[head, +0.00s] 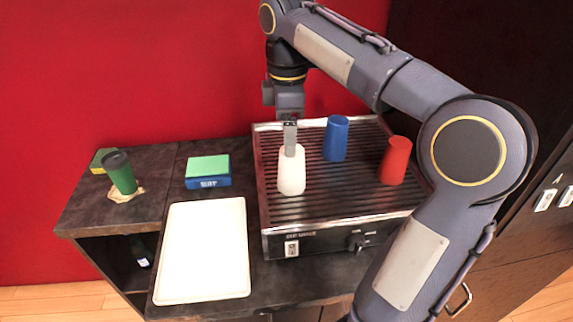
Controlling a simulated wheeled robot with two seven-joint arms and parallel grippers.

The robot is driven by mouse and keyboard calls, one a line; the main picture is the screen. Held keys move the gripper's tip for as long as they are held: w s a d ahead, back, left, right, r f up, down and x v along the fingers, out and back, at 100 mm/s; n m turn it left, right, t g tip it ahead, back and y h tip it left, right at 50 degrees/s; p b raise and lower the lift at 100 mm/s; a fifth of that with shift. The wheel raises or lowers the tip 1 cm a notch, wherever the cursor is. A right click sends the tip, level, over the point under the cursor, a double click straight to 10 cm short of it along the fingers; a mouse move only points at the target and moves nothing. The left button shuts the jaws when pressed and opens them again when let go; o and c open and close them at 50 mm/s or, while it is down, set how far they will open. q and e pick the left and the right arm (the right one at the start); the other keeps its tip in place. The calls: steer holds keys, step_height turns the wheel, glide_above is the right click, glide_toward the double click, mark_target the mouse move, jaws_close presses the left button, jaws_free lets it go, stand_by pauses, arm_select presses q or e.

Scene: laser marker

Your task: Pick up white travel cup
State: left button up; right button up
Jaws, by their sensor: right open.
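The white travel cup (291,174) stands upright on the slatted top of the laser marker (330,205), near its left side. My right gripper (290,145) points straight down at the cup from above. Its visible finger overlaps the cup's upper part in the head view, and the other finger is hidden. The gripper is open. I cannot tell whether the finger touches the cup. My left gripper is not in view.
A blue cup (336,139) and a red cup (395,161) stand right of the white cup. A white tray (204,250), a green-blue box (208,171) and a green lidded cup (120,174) are to the left. A red wall (110,70) is behind.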

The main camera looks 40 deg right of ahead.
mark_target(292, 169)
steer(key=f, duration=0.3)
steer(key=d+f, duration=0.1)
steer(key=f, duration=0.2)
steer(key=shift+d, duration=0.1)
steer(key=c, duration=1.4)
steer(key=shift+r, duration=0.15)
